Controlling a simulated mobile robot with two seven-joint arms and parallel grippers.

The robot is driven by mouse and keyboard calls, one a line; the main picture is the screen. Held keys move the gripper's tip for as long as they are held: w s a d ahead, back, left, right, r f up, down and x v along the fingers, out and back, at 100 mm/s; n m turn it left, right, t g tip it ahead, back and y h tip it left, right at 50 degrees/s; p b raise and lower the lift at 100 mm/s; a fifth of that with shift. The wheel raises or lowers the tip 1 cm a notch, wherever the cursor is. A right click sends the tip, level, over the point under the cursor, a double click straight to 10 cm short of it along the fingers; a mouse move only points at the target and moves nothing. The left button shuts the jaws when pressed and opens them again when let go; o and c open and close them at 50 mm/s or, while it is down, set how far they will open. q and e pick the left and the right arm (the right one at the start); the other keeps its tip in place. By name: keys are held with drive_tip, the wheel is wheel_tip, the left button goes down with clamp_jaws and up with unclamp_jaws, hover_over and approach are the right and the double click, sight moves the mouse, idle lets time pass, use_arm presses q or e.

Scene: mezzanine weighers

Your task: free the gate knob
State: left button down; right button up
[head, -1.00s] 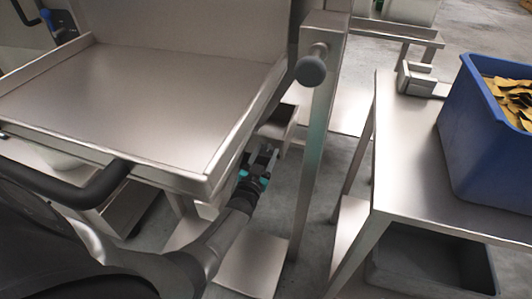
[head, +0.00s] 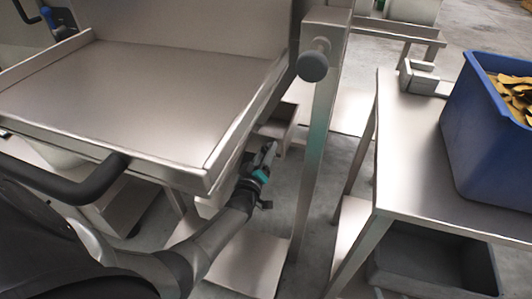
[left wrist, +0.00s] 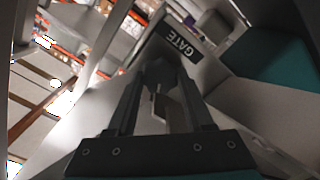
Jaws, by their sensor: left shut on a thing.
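A black label reading "GATE" (left wrist: 180,43) shows on a pale metal face in the left wrist view. A dark knob (left wrist: 165,74) sits just below the label there, between my left fingertips. I take it to be the gate knob. My left gripper (left wrist: 162,88) is shut on it, and the fingers hide part of it. In the head view my left gripper (head: 268,153) is low beside the right edge of the steel tray, and the knob cannot be made out there. My right gripper is not in view.
A steel tray (head: 150,95) lies above and left of my left arm. A post with another round grey knob (head: 313,66) stands right of the gripper. Further right, a steel table (head: 405,165) carries a blue bin (head: 480,150); a grey bin (head: 420,265) is below.

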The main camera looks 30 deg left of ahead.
use_arm(q)
drive_tip(key=n, duration=0.3)
drive_tip(key=shift+f+b, duration=0.1)
drive_tip(key=shift+b, duration=0.25)
drive_tip(key=shift+n, duration=1.3)
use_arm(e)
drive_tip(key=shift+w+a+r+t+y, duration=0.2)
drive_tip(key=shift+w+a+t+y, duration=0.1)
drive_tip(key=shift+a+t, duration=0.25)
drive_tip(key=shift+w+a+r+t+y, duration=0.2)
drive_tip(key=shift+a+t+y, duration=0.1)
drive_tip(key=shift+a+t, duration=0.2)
use_arm(q)
drive_tip(key=shift+n+b, duration=0.3)
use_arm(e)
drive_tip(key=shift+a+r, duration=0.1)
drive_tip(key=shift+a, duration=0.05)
use_arm(q)
drive_tip(key=shift+c, duration=1.4)
unclamp_jaws()
drive_tip(key=shift+s, duration=0.15)
